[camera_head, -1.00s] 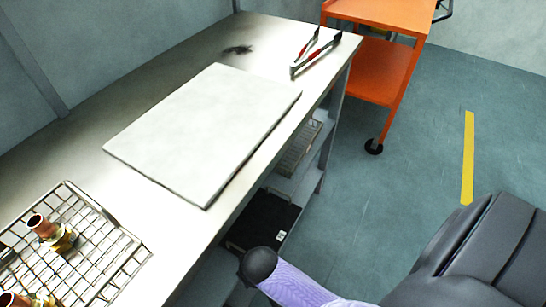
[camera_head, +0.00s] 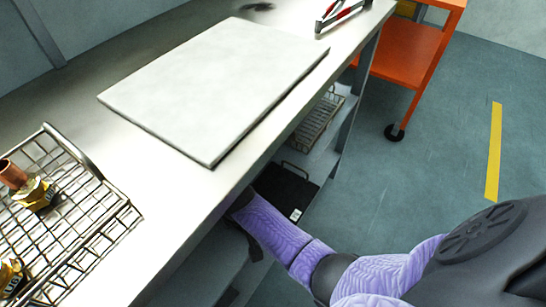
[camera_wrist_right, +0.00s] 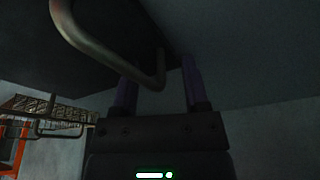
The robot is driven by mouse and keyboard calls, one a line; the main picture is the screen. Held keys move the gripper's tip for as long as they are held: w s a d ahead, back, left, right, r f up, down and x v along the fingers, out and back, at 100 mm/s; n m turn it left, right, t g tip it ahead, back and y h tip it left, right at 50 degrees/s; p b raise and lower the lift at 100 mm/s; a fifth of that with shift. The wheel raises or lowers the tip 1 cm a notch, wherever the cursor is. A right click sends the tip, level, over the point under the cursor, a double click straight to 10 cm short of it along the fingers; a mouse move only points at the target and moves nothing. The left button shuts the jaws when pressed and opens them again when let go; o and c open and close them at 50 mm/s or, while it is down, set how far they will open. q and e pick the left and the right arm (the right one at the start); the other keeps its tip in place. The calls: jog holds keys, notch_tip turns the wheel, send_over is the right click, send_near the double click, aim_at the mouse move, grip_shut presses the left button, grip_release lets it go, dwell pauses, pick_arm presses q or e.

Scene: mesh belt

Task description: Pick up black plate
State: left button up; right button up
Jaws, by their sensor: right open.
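The black plate (camera_head: 283,190) lies on a shelf below the workbench, with a thin wire handle at its far side and a small white label. The bench edge and my right forearm cover part of it. My right arm reaches in from the right, and its hand is hidden under the bench edge in the head view. In the right wrist view my right gripper (camera_wrist_right: 158,66) is open. A bent metal handle (camera_wrist_right: 105,52) comes down in front of it, its lower bend showing between the two fingers. I cannot tell whether they touch. My left gripper is out of view.
A pale board (camera_head: 215,90) lies on the workbench (camera_head: 150,190). A wire basket (camera_head: 75,235) with brass fittings stands at the left. Another wire basket (camera_head: 318,118) is on the shelf beyond the plate. An orange cart (camera_head: 405,60) stands behind; floor at right is clear.

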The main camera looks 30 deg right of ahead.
grip_shut()
dwell(0.6)
dwell(0.3)
dwell(0.4)
